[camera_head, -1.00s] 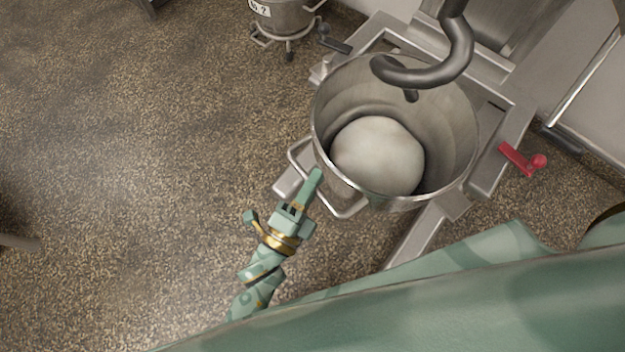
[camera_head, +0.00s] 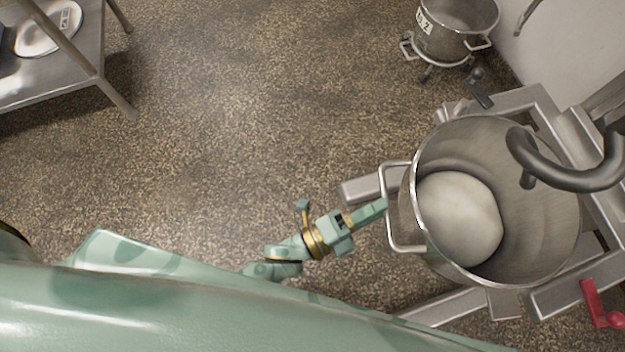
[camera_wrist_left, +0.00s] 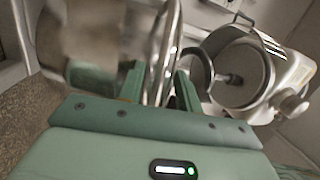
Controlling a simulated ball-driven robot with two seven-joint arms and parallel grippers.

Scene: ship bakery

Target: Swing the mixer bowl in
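The steel mixer bowl (camera_head: 548,225) stands at the right in the head view, with a pale ball of dough (camera_head: 458,218) in it. Its looped side handle (camera_head: 404,166) points left, towards my left gripper (camera_head: 381,207). The fingertips are at the handle's outer bar. In the left wrist view the fingers (camera_wrist_left: 158,88) stand apart, with the shiny handle (camera_wrist_left: 166,45) between them; I see no clear grip. The dark dough hook (camera_head: 570,178) hangs over the bowl's right side. My right gripper is not in view.
The mixer's steel base frame (camera_head: 530,97) surrounds the bowl, with a red-handled lever (camera_head: 596,303) at lower right. A second bowl (camera_head: 460,38) on a wheeled stand is at the top. A steel table (camera_head: 75,85) is at upper left. The floor between is clear.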

